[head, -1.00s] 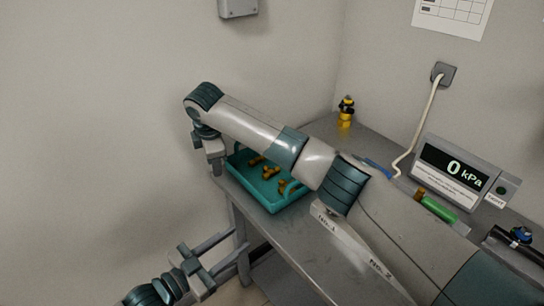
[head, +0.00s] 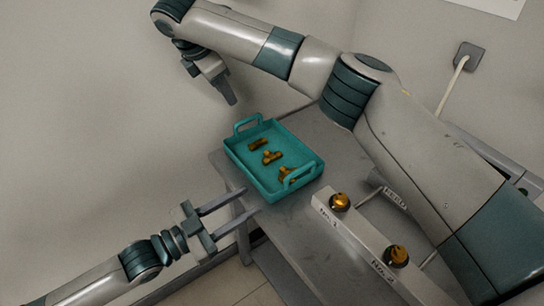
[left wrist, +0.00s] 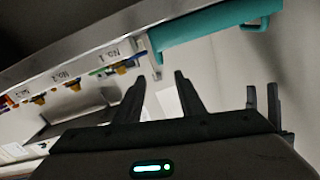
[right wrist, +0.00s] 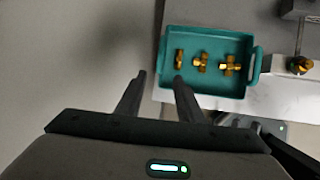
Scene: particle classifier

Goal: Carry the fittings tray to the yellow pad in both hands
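The teal fittings tray (head: 258,180), with a raised handle at each end, sits on the grey bench near its left corner. Three brass fittings (head: 271,157) lie in it. The tray also shows in the right wrist view (right wrist: 215,89), and its side shows in the left wrist view (left wrist: 205,27). My left gripper (head: 251,200) is open and empty, just left of the tray's near end and apart from it. My right gripper (head: 229,97) is empty beyond the tray's far handle; its fingers are apart in the right wrist view (right wrist: 161,76). No yellow pad is visible.
A pale labelled rail (head: 350,240) with brass knobs stands on the bench (head: 290,235) right of the tray. My right arm spans above the bench's back. The wall is close behind the tray. A cable and socket (head: 467,56) are at the right.

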